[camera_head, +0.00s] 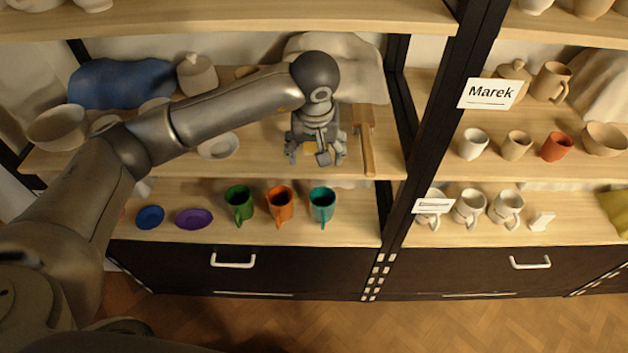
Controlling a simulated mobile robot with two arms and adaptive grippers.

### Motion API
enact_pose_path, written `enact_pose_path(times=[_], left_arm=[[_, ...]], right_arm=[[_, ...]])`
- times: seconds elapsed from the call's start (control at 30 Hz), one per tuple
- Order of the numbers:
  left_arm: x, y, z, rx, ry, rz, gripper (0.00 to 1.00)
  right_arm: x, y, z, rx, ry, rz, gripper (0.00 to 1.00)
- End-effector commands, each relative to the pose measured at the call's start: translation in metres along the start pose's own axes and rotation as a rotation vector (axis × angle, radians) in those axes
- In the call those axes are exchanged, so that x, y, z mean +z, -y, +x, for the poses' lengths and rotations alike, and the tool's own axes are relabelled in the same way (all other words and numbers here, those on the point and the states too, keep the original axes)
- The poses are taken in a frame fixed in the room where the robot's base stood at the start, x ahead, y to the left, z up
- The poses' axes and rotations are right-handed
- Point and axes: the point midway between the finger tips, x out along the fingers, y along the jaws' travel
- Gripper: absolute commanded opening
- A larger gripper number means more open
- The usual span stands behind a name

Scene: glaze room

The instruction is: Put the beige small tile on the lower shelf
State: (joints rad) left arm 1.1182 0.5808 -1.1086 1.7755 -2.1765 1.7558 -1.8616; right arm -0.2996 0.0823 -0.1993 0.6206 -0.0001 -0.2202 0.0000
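My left gripper (317,154) hangs over the middle shelf (270,168), its fingers spread apart and pointing down. A small yellowish patch (308,148) shows between the fingers. It is mostly hidden, and I cannot tell whether it is the beige small tile. No other beige small tile shows clearly on the left shelves. The lower shelf (354,228) holds a green mug (238,201), an orange mug (280,204), a teal mug (322,204), a purple dish (194,218) and a blue dish (150,216). My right gripper is not in view.
A wooden tool (364,137) lies just right of the gripper. A pale cloth (365,75) and a white bowl (219,146) are nearby. A black post (420,150) divides the bays. Bare room shows right of the teal mug.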

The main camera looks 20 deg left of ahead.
Motion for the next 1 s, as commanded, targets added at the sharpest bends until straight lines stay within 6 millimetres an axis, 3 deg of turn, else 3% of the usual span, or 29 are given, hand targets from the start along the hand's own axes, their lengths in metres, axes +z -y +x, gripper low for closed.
enact_pose_path(times=[0.3, 0.5, 1.0], left_arm=[[0.053, 0.000, -0.013, 0.001, -0.002, 0.005, 0.73], [0.075, 0.001, -0.020, 0.000, -0.001, 0.001, 0.73], [0.082, 0.001, -0.023, -0.001, 0.000, 0.000, 0.73]], right_arm=[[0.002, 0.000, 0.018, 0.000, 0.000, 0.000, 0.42], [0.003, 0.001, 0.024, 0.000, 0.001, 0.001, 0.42], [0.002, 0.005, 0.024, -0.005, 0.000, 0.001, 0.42]])
